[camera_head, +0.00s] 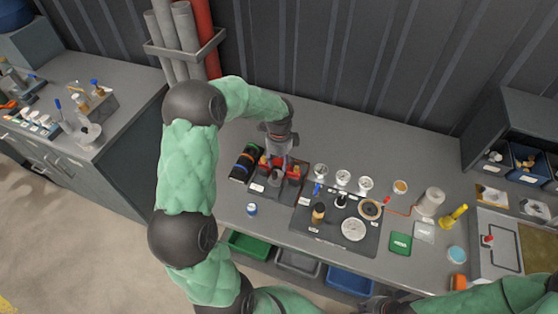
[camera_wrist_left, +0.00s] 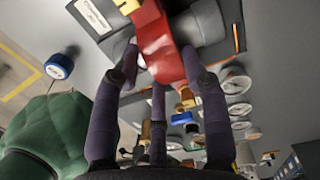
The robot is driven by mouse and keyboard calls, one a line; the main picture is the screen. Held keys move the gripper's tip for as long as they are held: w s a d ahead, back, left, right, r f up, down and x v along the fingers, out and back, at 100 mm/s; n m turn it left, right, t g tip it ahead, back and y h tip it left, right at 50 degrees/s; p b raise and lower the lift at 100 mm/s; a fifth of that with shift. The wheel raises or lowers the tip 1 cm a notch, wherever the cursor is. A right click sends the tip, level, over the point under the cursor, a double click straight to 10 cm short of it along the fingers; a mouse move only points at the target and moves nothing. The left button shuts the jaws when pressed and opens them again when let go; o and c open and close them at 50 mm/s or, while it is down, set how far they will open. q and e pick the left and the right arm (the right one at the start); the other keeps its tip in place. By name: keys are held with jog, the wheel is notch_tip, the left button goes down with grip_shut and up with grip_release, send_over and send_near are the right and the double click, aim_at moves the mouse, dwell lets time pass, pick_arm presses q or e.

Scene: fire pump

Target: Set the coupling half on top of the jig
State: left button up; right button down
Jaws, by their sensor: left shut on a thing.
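The coupling half appears as a red piece with brass-coloured ends (camera_wrist_left: 160,45); in the head view its red shows on both sides of my fingers (camera_head: 294,172). My left gripper (camera_head: 277,157) reaches down from above and is shut on its middle, with the three fingers (camera_wrist_left: 157,75) around it. I take the dark block with a white label and a grey round part as the jig (camera_head: 259,188). The coupling half is right over it; whether they touch is unclear. My right gripper (camera_head: 378,306) is only partly in view at the bottom edge, its fingers not clear.
A black case (camera_head: 244,163) stands close left of the jig. A dark mat (camera_head: 327,237) with gauges and fittings lies to the right. A blue-capped jar (camera_head: 251,210) stands near the front edge. Green, grey and blue bins (camera_head: 249,246) are below the bench. The bench behind is clear.

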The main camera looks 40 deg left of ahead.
pick_arm(q)
jog(key=shift+f+b, duration=0.45)
jog(key=shift+f, duration=0.35)
dwell(0.9)
jog(key=o, duration=1)
jog(key=shift+c, duration=0.2)
jog(key=shift+r, duration=0.15)
jog(key=shift+r+p, duration=1.5)
jog(key=shift+r, duration=0.2)
jog(key=o, duration=0.8)
